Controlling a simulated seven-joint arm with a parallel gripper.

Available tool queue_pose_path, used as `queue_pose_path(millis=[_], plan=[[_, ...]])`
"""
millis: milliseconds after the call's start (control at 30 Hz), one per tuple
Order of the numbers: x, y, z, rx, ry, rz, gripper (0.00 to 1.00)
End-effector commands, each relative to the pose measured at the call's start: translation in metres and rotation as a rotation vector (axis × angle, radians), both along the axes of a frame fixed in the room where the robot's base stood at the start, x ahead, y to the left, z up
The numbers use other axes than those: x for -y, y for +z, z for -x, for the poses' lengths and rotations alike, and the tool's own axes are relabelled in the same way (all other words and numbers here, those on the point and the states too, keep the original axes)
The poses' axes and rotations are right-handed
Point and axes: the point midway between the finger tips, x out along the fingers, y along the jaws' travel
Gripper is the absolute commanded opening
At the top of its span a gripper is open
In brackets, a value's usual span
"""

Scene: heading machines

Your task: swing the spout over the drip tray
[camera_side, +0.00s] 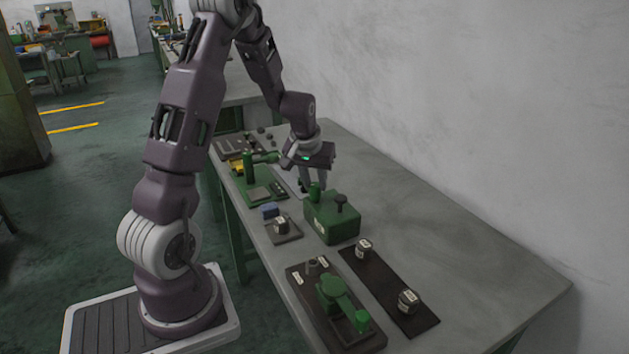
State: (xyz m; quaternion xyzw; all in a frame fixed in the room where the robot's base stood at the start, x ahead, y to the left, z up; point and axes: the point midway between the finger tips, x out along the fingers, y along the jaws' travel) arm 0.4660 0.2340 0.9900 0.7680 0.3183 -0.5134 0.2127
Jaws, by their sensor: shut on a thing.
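My gripper (311,185) points down at the back left of a green box (332,220) with a dark knob on top. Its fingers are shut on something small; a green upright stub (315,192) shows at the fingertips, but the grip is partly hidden. A green post with a sideways arm (250,168) stands left of my gripper on a green base holding a grey plate (260,193). I cannot tell for sure which part is the spout or which plate is the drip tray.
A dark board (380,276) with two labelled cylinders and another with a green lever device (335,292) lie nearer the camera. The bench's right side is clear, with a wall behind.

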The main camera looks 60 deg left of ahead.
Motion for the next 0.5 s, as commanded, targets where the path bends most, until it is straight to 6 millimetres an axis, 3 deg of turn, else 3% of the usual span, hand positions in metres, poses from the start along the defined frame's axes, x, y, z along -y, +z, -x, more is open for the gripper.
queue_pose_path(millis=[500], plan=[[0.0015, 0.0005, -0.0017, 0.000, 0.129, -0.003, 0.00]])
